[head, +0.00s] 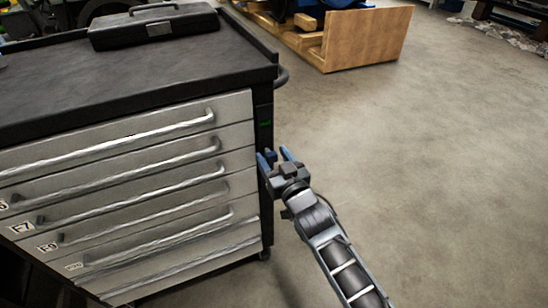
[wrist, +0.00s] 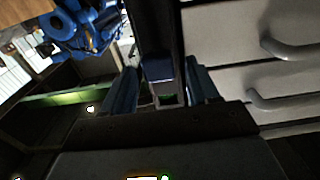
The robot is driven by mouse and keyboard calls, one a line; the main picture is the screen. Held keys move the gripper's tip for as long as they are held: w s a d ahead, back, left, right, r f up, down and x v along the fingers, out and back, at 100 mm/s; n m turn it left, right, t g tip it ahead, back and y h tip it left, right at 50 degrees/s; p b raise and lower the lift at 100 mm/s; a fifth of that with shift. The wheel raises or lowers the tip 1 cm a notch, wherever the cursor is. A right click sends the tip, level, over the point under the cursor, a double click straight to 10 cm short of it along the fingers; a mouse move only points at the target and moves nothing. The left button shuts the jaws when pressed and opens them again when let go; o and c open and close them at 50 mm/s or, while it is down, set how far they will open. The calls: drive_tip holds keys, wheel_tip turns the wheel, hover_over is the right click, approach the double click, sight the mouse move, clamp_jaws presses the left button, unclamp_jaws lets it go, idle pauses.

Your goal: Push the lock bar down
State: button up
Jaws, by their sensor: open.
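A small dark blue block (wrist: 158,70) sits on this post in the wrist view and looks like the lock bar's grip. It also shows in the head view (head: 270,155), partly hidden by my gripper.
The cabinet's drawers (head: 130,180) are shut, with long bar handles sticking out left of my gripper. A black case (head: 153,24) lies on the cabinet top. A wooden crate (head: 367,38) with blue parts stands behind. The floor at the right is clear.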

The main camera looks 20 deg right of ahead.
clamp_jaws()
idle(0.5)
